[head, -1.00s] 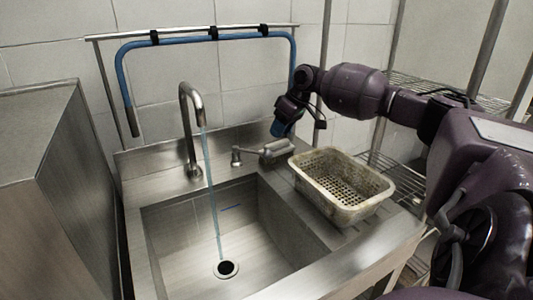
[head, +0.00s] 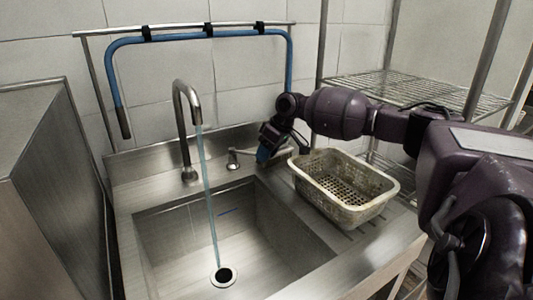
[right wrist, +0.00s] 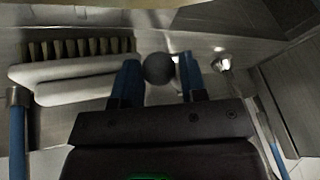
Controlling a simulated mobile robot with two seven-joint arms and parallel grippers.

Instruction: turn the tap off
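The curved metal tap (head: 183,125) stands behind the sink, and a stream of water (head: 209,205) runs from its spout into the drain. The tap's lever (head: 234,158) is to the right of the spout and points right. My right gripper (head: 263,153) is at the lever's right end and covers part of it. In the right wrist view the two blue fingers of my right gripper (right wrist: 157,75) are apart, with a dark round end (right wrist: 158,68), apparently the lever's, between their tips. Contact cannot be made out. My left gripper is not in view.
A worn perforated basket (head: 347,208) stands on the counter right of the sink, just beside my right gripper. A blue hose (head: 180,40) hangs on a wall rail behind. A wire shelf (head: 410,90) is at the right, a steel cabinet (head: 45,190) at the left.

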